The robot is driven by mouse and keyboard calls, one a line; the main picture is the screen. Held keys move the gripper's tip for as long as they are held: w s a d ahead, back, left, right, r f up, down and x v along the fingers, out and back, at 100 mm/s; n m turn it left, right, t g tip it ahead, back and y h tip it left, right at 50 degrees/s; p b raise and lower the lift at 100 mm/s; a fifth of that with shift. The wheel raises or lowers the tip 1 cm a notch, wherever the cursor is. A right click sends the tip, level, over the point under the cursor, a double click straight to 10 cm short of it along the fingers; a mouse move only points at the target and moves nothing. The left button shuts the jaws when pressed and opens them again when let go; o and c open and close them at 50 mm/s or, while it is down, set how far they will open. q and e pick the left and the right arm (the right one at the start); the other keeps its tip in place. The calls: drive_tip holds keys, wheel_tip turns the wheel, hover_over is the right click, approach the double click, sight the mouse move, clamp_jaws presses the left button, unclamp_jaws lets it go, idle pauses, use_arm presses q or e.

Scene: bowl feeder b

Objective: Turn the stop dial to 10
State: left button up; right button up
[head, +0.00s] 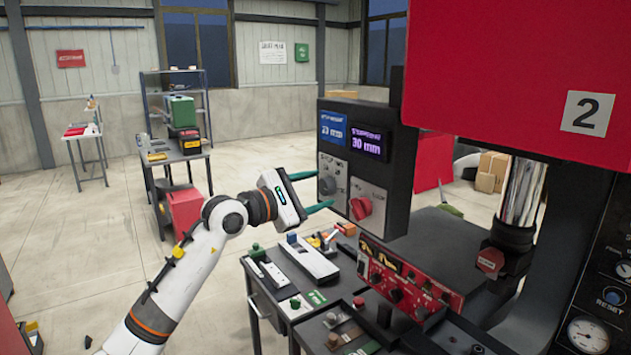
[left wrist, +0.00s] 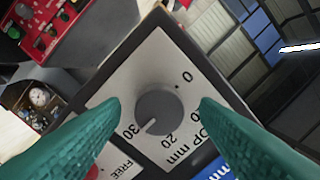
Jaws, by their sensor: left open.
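The stop dial (left wrist: 158,112) is a round grey knob on a light grey plate; it also shows in the head view (head: 327,185) on the dark control box. In the left wrist view its white pointer line points at the 30 mark. The 0 and 20 marks are readable; the label between them is partly hidden by a finger. The display (head: 367,143) reads 30 mm. My left gripper (left wrist: 160,104) is open, its green fingers on either side of the dial with visible gaps in the wrist view. In the head view it (head: 326,188) reaches the box from the left.
A red knob (head: 361,208) sits right of the dial on the same box. Below stands a cart (head: 272,300) with tools and blocks, beside a red control panel (head: 405,285). A large red machine part (head: 500,60) overhangs on the right. Open floor lies left.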

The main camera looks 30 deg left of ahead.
use_arm(q)
drive_tip(key=shift+w+d, duration=0.15)
drive_tip(key=shift+c, duration=0.3)
use_arm(e)
drive_tip(key=shift+a, duration=0.15)
use_arm(q)
drive_tip(key=c, duration=0.9)
drive_tip(key=shift+c, duration=0.2)
use_arm(e)
drive_tip(key=shift+a, duration=0.55)
